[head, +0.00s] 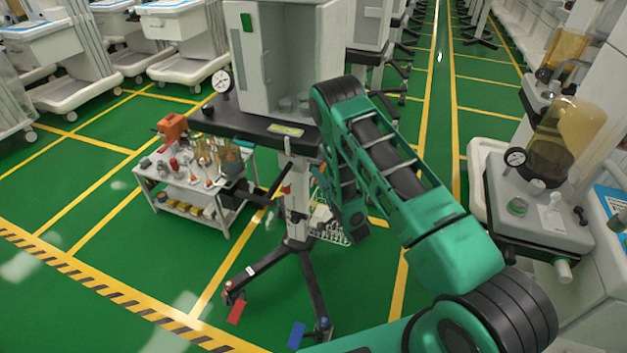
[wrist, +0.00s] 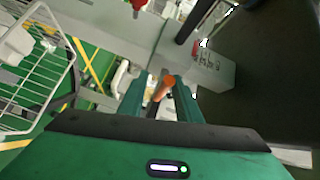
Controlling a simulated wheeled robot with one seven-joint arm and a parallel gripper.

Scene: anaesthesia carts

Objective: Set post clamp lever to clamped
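A grey upright post (head: 297,190) stands under the dark shelf of a cart in the head view, and its grey surface crosses the wrist view (wrist: 122,38). A lever with an orange end (wrist: 164,86) shows between my fingertips in the wrist view; it looks like the clamp lever. My gripper (wrist: 161,92) is open, one green finger on each side of this lever, with gaps visible. I cannot tell whether either finger touches it. In the head view my green arm reaches down beside the post and hides much of the lever area.
A wire basket (wrist: 35,75) is at the left of the wrist view. Red parts (wrist: 138,5) show on the post. The cart's legs have red (head: 235,312) and blue (head: 297,334) pedals. A low white table (head: 190,188) with tools stands left of the post.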

